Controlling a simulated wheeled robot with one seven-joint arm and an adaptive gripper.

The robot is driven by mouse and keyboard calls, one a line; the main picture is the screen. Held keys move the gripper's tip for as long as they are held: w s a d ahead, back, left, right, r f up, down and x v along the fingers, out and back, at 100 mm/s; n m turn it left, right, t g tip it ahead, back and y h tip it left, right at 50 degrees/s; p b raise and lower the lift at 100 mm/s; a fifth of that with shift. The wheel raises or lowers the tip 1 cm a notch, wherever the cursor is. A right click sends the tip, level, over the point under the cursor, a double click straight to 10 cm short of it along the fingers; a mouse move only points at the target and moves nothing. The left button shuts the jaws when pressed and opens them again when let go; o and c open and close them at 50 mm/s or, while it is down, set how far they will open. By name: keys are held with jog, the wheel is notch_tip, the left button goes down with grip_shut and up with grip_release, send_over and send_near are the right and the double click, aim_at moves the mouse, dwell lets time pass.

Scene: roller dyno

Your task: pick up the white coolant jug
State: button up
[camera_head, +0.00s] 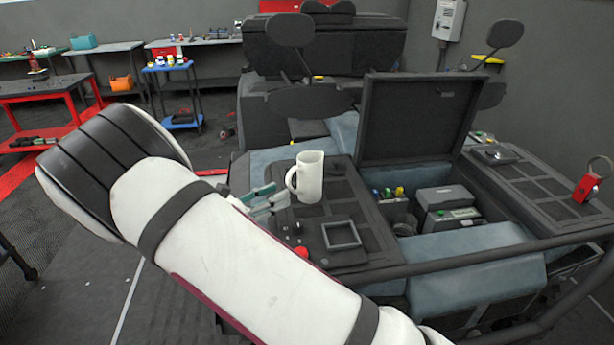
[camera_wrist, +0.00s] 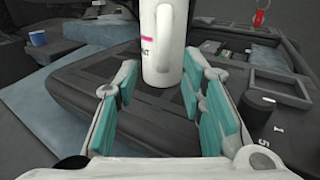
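The white coolant jug (camera_head: 309,177) stands upright on a dark ribbed panel (camera_head: 345,215) of the vehicle, its handle on the left side in the head view. In the wrist view the jug (camera_wrist: 162,45) stands just beyond my fingertips, handle facing me, with a pink label partly visible. My gripper (camera_wrist: 160,92) is open, its teal-padded fingers spread either side of the line to the jug. In the head view my gripper (camera_head: 268,199) is at the jug's left, close to its handle. Whether the fingers touch the jug is unclear.
A square dark tray (camera_head: 341,235) and a red item (camera_head: 301,251) lie near the jug. An open lid (camera_head: 417,118) rises behind right, over a bay with a grey battery-like box (camera_head: 445,200). A red tag (camera_head: 588,187) stands far right.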

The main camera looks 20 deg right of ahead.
aim_at(291, 188)
jog(key=p+x, duration=0.1)
jog(key=x, duration=0.4)
jog(key=shift+s+d, duration=0.15)
jog(key=shift+d, duration=0.05)
grip_shut()
